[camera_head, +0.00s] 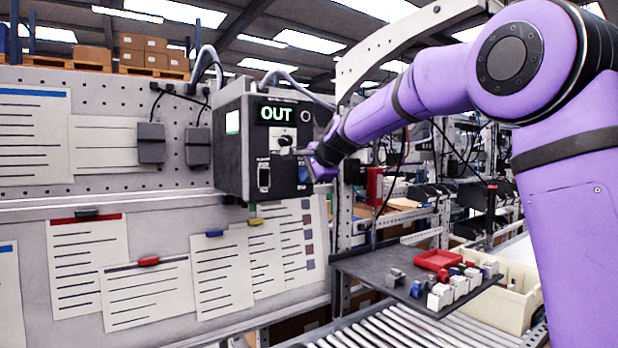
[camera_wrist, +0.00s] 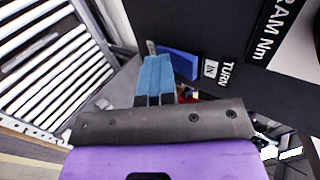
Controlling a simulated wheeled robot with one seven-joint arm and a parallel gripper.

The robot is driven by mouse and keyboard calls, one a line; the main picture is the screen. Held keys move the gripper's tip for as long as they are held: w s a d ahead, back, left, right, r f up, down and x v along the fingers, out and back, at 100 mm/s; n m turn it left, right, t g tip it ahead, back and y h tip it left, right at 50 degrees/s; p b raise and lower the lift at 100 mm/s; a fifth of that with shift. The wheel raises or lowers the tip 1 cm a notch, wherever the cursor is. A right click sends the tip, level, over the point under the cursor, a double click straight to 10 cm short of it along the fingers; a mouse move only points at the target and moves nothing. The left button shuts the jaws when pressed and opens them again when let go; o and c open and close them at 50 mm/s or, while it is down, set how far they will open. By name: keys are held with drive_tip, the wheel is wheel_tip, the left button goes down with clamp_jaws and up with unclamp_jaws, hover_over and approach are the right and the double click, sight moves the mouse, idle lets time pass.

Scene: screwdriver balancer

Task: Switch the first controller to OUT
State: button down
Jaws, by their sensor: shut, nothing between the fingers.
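The controller (camera_head: 231,150) is a dark box mounted on the pegboard wall. Its lit display (camera_head: 276,114) reads OUT in green. A light knob or switch (camera_head: 285,141) sits below the display, and a small rocker-like part (camera_head: 264,178) is lower left. My gripper (camera_head: 303,151) is at the right side of the front panel, close to the knob; I cannot tell if it touches. In the wrist view my teal fingers (camera_wrist: 153,78) are together and empty, beside the dark panel (camera_wrist: 200,25) with TURN and IN labels and a blue rectangle (camera_wrist: 180,63).
Paper sheets (camera_head: 85,262) hang on the wall at left and below. Two small grey boxes (camera_head: 151,142) are left of the controller.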

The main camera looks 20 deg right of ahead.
drive_tip(key=shift+r, duration=0.95)
drive_tip(key=shift+f, duration=0.1)
